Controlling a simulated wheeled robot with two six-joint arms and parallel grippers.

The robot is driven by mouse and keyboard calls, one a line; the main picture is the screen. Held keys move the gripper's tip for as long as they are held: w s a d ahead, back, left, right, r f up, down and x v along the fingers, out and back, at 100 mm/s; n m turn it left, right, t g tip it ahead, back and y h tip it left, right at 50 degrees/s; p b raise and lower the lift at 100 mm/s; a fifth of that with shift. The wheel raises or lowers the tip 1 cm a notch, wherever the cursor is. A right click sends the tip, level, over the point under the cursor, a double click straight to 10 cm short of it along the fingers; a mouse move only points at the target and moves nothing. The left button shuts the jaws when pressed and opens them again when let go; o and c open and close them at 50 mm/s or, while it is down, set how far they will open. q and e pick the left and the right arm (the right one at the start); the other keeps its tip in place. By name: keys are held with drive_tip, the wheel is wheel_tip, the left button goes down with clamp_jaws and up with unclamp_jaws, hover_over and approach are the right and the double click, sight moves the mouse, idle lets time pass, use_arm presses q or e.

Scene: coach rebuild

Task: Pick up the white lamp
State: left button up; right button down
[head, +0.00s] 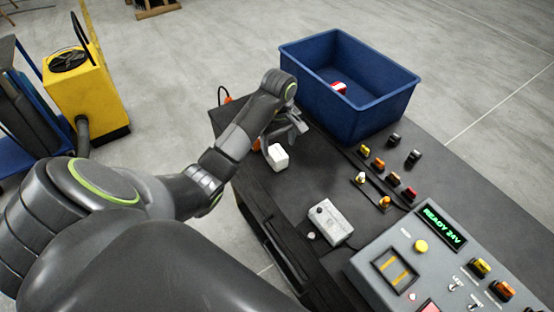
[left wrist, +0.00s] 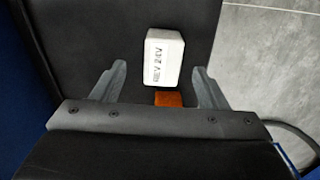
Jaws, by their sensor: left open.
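The white lamp (head: 277,156) is a small white block on the dark bench top, near the bench's left edge. In the left wrist view the white lamp (left wrist: 162,58) shows black lettering that seems to read "REV 24V". My left gripper (head: 285,132) is open just above and behind the lamp in the head view. In the left wrist view its two fingers (left wrist: 158,78) stand apart on either side, with the lamp between and beyond the tips, not gripped. My right gripper is not in view.
An orange block (left wrist: 168,99) lies close to the lamp. A blue crate (head: 310,95) with a red and white piece (head: 339,87) stands behind. Several small lamps (head: 378,163), a grey box (head: 330,222) and a control panel (head: 375,290) reading "READY 24V" occupy the right.

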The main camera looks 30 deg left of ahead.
sight(277, 152)
use_arm(q)
drive_tip(key=shift+s+a+f+b, duration=0.1)
drive_tip(key=shift+f+b, duration=0.35)
drive_tip(key=shift+f, duration=0.3)
drive_tip(key=shift+f+p, duration=0.1)
drive_tip(key=shift+p, duration=0.65)
wheel_tip(277, 152, down, 2)
drive_tip(key=shift+a+f+p, duration=0.15)
drive_tip(key=shift+f+p, duration=0.05)
drive_tip(key=shift+p, duration=0.1)
drive_tip(key=shift+f, duration=0.35)
drive_tip(key=shift+c, duration=0.2)
drive_tip(key=c, duration=1.1)
